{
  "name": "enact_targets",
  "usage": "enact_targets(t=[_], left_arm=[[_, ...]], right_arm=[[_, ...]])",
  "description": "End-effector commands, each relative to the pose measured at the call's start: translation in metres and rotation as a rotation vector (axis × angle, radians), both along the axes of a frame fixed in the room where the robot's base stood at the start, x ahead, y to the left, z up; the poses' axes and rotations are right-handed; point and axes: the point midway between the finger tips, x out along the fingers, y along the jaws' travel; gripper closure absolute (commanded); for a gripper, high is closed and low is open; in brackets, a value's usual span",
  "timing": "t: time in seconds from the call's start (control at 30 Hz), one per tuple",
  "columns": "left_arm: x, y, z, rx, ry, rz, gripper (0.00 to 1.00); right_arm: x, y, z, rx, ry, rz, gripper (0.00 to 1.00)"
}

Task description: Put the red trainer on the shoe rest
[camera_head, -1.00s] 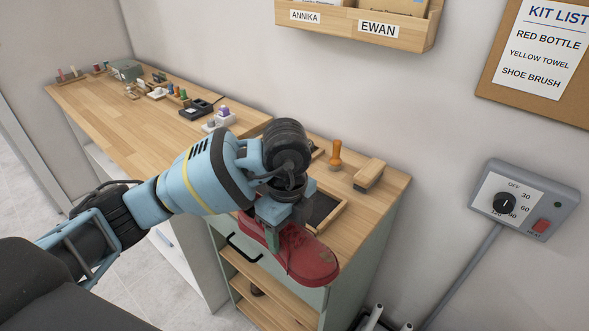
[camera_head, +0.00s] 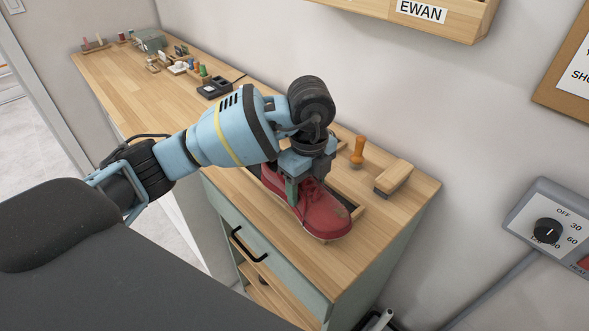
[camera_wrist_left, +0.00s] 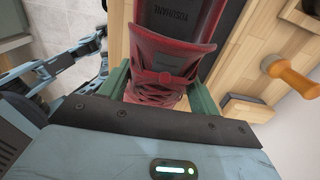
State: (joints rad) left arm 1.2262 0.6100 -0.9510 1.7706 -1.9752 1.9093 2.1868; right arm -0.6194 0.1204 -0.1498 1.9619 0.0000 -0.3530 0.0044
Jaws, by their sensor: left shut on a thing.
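The red trainer (camera_head: 322,213) is in my left gripper (camera_head: 305,190), which is shut on its upper. In the head view it is over the near part of the cabinet top, toe pointing to the lower right. In the left wrist view the trainer (camera_wrist_left: 170,50) lies between the two green fingers (camera_wrist_left: 162,88). A dark tray with a wooden rim (camera_head: 357,211) is partly hidden behind the trainer and gripper; I cannot tell whether it is the shoe rest. I cannot tell whether the sole touches anything. My right gripper is not in view.
A wooden brush (camera_head: 394,177) and an orange-handled tool (camera_head: 357,152) stand behind the trainer. Small items and a black tray (camera_head: 214,87) lie further along the wooden counter (camera_head: 130,90). A dial box (camera_head: 548,225) is on the wall at right. The cabinet has a black handle (camera_head: 247,246).

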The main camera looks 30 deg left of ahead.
Motion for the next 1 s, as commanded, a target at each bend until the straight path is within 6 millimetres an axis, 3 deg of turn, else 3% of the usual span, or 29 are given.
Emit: enact_targets(t=[0.4,0.87,1.0], left_arm=[[0.064,0.061,-0.009,-0.001,0.001,0.003,0.67],[0.08,0.077,-0.01,-0.001,0.0,0.002,0.67],[0.078,0.075,-0.032,-0.001,0.003,-0.001,0.67]], right_arm=[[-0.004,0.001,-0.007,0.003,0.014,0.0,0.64],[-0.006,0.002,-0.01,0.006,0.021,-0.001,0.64],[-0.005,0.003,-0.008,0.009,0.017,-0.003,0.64]])
